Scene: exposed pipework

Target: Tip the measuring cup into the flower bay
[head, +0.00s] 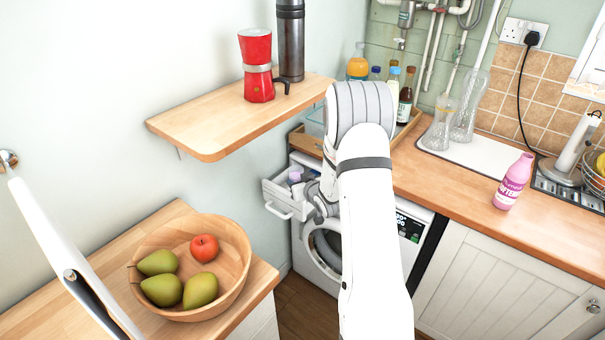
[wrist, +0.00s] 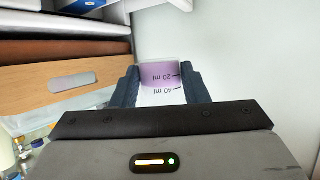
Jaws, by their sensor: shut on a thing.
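My gripper (wrist: 162,88) is shut on the measuring cup (wrist: 160,94), a clear cup with 20 ml and 40 ml marks. Purple liquid lies at its 20 ml end. The marks read upside down in the wrist view, where the surroundings also look inverted, so the cup appears roughly upright. In the head view a pulled-out white drawer (head: 289,207) shows at the washing machine (head: 318,246). My arm hides most of the gripper there, close to the drawer's right side. A small lavender patch shows above the drawer. The flower mark and the bay divisions cannot be made out.
A wooden tray (wrist: 80,82) with bottles stands on the worktop above the machine. A wooden shelf (head: 215,135) with a red moka pot (head: 256,66) and a dark flask (head: 290,40) juts from the wall. A fruit bowl (head: 236,275) stands at lower left. A pink bottle (head: 513,182) stands right.

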